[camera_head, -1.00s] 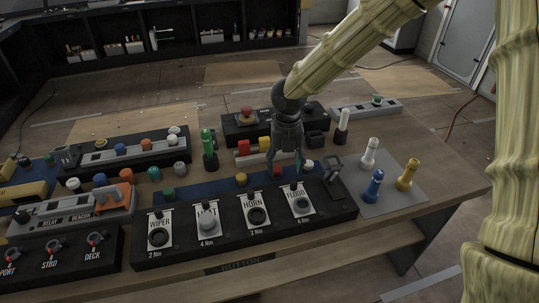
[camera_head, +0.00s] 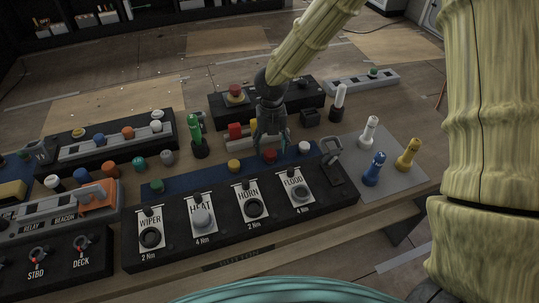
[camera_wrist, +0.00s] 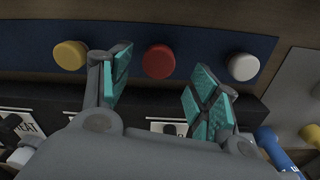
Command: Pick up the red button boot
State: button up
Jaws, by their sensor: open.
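The red button boot (camera_head: 270,154) is a small round red cap on the blue strip (camera_head: 216,170) behind the labelled panel. In the wrist view the red boot (camera_wrist: 159,61) lies between and just beyond my two teal finger pads, with free space on both sides. My gripper (camera_head: 271,150) is open and points down over it; the pads also show in the wrist view (camera_wrist: 161,88). Nothing is held. A yellow boot (camera_wrist: 70,55) is to the left of the red one and a white boot (camera_wrist: 243,67) to the right.
The black panel (camera_head: 222,235) with WIPER, HEAT, HORN and FLOOD stations stands in front. A grey mat (camera_head: 400,185) at right holds white, blue and yellow pieces. A green-topped piece (camera_head: 196,137) stands left of my gripper, and red and yellow blocks (camera_head: 236,131) are close behind it.

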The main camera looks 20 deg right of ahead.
aim_at(270, 153)
jog(key=shift+w+f, duration=0.1)
jog(key=shift+f, duration=0.15)
jog(key=shift+s+a+f+p, duration=0.1)
jog(key=shift+s+f+p, duration=0.2)
jog(key=shift+f+p, duration=0.2)
jog(key=shift+w+f, duration=0.2)
jog(key=shift+f, duration=0.55)
jog(key=shift+w+f, duration=0.15)
jog(key=shift+f, duration=0.6)
jog(key=shift+s+r, duration=0.1)
jog(key=shift+s, duration=0.1)
jog(key=shift+w, duration=0.15)
jog(key=c, duration=1)
